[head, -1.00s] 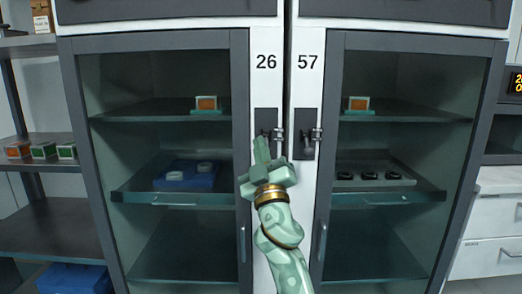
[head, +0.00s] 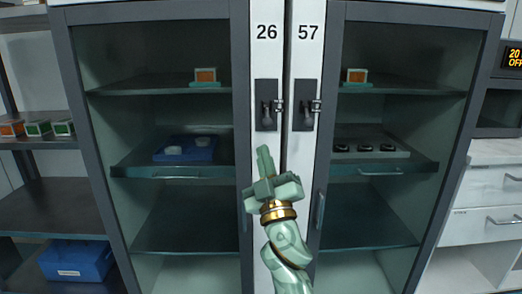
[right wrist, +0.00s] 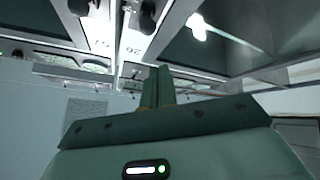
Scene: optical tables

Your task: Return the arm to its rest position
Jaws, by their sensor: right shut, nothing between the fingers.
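My right gripper (head: 264,160) is shut and empty in the head view. It stands in front of the post between two glass-doored cabinets, pointing up, below the dark latch (head: 266,110) under number 26. A gap separates its fingertips from that latch in the picture. In the right wrist view the two green fingers (right wrist: 158,85) are together, with nothing between them. My right arm rises from the bottom edge of the head view. My left gripper is not in view.
The left cabinet (head: 242,200) and right cabinet (head: 328,160) have closed doors. A second latch (head: 305,110) sits under number 57. A blue box (head: 76,262) stands on the low shelf at left. Drawers (head: 490,225) are at the right.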

